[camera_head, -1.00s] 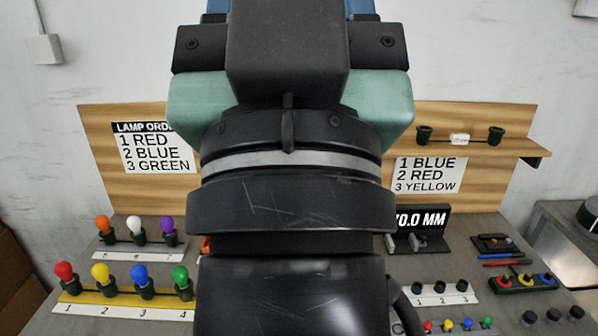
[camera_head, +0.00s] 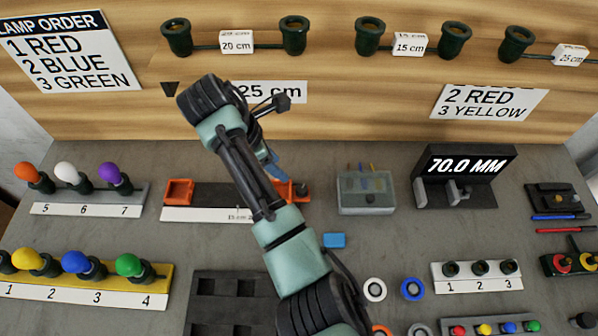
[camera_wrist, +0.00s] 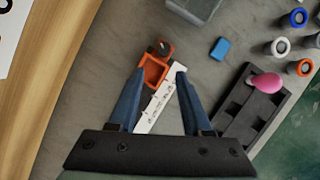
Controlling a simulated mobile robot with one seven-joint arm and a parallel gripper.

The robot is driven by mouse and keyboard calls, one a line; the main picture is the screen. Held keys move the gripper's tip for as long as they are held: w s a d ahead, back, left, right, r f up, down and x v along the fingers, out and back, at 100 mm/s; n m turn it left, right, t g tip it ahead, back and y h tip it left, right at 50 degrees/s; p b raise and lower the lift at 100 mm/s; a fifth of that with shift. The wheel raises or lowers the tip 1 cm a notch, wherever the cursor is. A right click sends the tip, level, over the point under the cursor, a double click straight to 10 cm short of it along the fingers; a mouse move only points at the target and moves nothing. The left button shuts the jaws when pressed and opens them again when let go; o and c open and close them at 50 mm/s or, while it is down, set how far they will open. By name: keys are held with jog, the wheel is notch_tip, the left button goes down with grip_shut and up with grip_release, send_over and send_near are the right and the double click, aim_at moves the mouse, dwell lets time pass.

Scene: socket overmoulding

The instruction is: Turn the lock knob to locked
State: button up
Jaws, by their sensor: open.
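The measuring fixture has an orange block (camera_head: 179,192) at its left end and a white scale strip (camera_head: 190,214) along its front. Its right-end orange housing (camera_wrist: 153,72) shows in the wrist view as a square open box. A small dark knob (camera_wrist: 163,47) sits on the orange piece at its far end; its marking is too small to read. My gripper (camera_wrist: 159,74) has two blue fingers spread apart, with nothing between the tips. The tips appear over either side of the orange housing, short of the knob in the picture. In the head view my arm partly covers that end.
A blue block (camera_head: 333,240) and a grey box (camera_head: 366,193) stand right of the fixture. A dark slotted tray (camera_head: 213,295) lies in front, with a pink bulb (camera_wrist: 266,83). Bulb racks stand left; the 70.0 MM display (camera_head: 462,170) stands right.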

aim_at(301, 189)
jog(key=x, duration=0.4)
jog(key=b+x, duration=0.1)
jog(key=x, duration=0.8)
jog(key=shift+s+d, duration=0.25)
jog(key=shift+s, duration=0.15)
jog(key=shift+r, duration=0.1)
grip_shut()
